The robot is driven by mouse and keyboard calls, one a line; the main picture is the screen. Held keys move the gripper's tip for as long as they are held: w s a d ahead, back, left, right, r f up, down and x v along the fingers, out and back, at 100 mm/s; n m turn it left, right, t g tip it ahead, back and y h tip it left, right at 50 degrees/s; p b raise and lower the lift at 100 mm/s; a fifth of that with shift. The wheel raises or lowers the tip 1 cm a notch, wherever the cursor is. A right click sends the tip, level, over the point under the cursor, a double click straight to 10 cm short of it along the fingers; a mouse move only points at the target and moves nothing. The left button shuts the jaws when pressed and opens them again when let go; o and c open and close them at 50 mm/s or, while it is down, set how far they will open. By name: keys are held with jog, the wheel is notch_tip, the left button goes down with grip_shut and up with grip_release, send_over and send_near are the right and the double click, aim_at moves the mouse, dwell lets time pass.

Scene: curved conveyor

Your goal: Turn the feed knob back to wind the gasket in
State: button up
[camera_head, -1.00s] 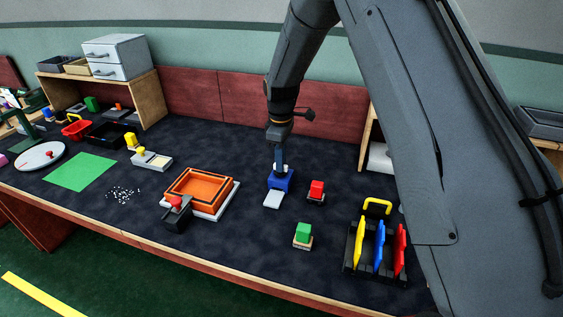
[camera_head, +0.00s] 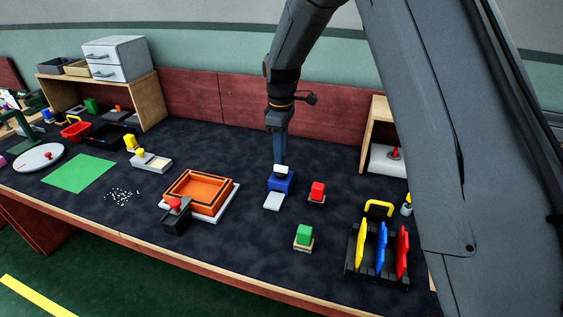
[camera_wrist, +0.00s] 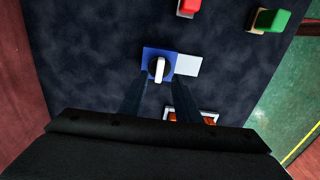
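The feed knob (camera_wrist: 159,68) is a round dark dial with a white bar grip, on top of a small blue box. In the head view the blue box (camera_head: 281,183) stands in mid-table with the white knob top (camera_head: 281,169) showing. A flat pale plate (camera_head: 273,201) lies against its front; it shows beside the box in the wrist view (camera_wrist: 188,65). No separate gasket can be made out. My gripper (camera_wrist: 159,78) is open and empty, its two fingers apart on either side of the knob's line. In the head view my gripper (camera_head: 280,162) is just above the knob.
A red block (camera_head: 317,190) and a green block (camera_head: 304,234) stand to the right. A black rack (camera_head: 352,262) holds colored plates farther right. An orange tray (camera_head: 192,193) sits to the left, with a dark red-topped device (camera_head: 176,218) in front.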

jog(key=shift+r, duration=1.5)
